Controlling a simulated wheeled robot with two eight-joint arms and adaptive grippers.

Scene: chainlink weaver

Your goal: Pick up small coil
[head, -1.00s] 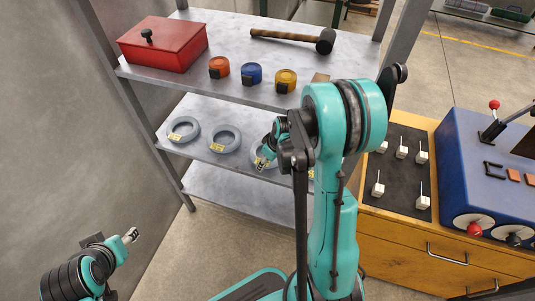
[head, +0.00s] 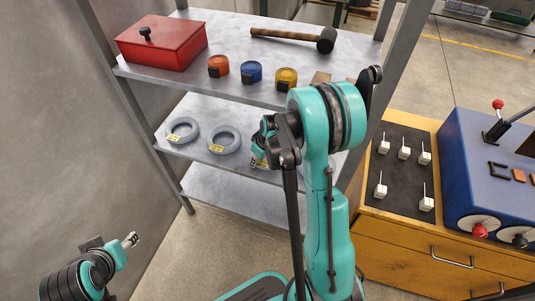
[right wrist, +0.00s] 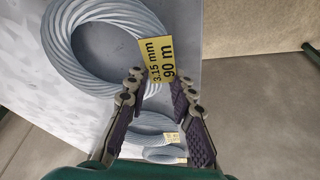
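Grey wire coils with yellow tags lie on the middle shelf. In the head view I see a left coil (head: 183,130) and a middle coil (head: 224,139); a third, further right, is mostly hidden behind my right gripper (head: 262,140). In the right wrist view a near coil (right wrist: 68,52) fills the upper left, its tag (right wrist: 160,60) reading "3.15 mm 90 m" by the fingertips. Two more coils (right wrist: 140,138) (right wrist: 163,155) lie lower down. My right gripper (right wrist: 158,92) is open and empty. My left gripper (head: 131,239) is low at left, away from the shelf; its fingers are too small to judge.
The top shelf (head: 240,30) above the coils holds a red box (head: 165,45), tape rolls (head: 252,72) and a mallet (head: 300,38). A wooden cabinet (head: 410,250) with a blue machine (head: 490,170) stands at right. The lower shelf (head: 235,195) looks clear where visible.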

